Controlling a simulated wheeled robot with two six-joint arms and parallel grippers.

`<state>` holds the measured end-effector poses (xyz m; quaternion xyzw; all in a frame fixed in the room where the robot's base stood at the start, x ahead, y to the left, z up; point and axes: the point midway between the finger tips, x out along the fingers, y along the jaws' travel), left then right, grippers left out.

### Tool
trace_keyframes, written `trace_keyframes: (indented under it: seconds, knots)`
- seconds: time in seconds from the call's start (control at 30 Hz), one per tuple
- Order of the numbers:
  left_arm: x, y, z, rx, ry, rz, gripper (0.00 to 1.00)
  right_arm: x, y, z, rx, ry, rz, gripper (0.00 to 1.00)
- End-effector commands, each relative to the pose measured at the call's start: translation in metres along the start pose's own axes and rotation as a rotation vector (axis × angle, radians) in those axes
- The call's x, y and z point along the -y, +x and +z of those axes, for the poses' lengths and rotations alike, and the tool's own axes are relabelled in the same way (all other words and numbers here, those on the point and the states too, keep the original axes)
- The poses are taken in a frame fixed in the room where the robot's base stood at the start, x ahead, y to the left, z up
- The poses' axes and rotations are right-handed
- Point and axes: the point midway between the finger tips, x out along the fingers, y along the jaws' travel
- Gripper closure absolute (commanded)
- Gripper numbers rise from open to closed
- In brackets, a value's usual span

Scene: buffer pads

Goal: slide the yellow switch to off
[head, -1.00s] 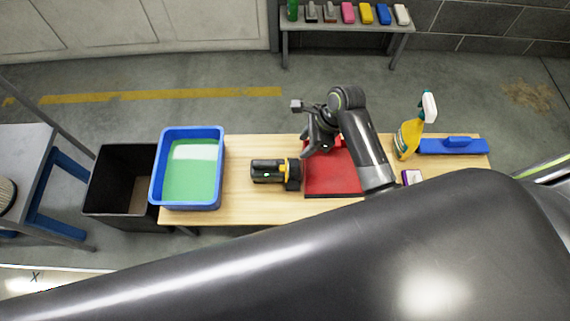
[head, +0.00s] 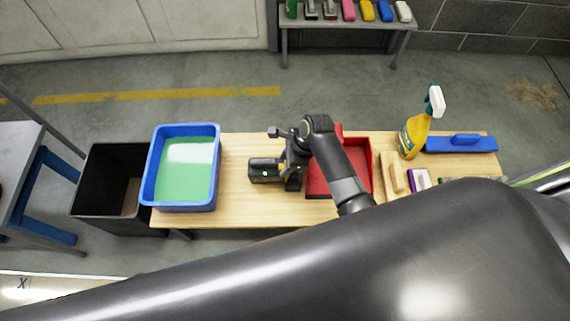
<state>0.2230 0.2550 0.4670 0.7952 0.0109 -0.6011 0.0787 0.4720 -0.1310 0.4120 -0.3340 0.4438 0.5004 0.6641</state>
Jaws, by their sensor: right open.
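A dark machine (head: 264,171) with a small green light on its top lies on the wooden table, just left of the red tray. The yellow part seen earlier at its right end is now hidden behind my right gripper, so I cannot see the switch or its position. My right gripper (head: 288,168) is open and over the right end of the machine. I cannot tell whether its fingers touch it. My left gripper is not in view.
A red tray (head: 318,192) lies under my right arm. A blue tub (head: 146,190) of green liquid is at left, beside a black bin (head: 88,185). A spray bottle (head: 414,137), wooden block (head: 388,172), purple-and-white box (head: 420,180) and blue pad tool (head: 450,147) are at right.

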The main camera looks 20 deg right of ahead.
Motion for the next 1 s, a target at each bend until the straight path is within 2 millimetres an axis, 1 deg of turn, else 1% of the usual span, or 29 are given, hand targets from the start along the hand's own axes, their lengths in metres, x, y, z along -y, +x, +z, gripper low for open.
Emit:
trace_keyframes:
  seconds: [0.1,0.33,0.37,0.67,0.9,1.0]
  knots:
    - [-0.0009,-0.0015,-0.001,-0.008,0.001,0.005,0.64,0.0002,0.0046,0.0001,0.0,0.0,-0.001,0.58]
    - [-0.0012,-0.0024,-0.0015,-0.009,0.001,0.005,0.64,0.0003,0.0043,0.0002,0.0,0.0,-0.001,0.58]
    - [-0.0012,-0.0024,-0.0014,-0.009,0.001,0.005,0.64,0.0003,0.0043,0.0002,0.0,0.0,-0.001,0.61]
    - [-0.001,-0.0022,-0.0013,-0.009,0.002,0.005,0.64,0.0002,0.0041,0.0,-0.001,0.0,-0.001,1.0]
    - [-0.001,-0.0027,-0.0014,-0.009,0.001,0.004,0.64,0.0009,0.0038,0.0,-0.001,0.0,-0.001,1.0]
    - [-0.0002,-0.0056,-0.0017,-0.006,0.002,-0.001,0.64,0.0065,0.0023,0.0007,-0.002,-0.002,-0.001,1.0]
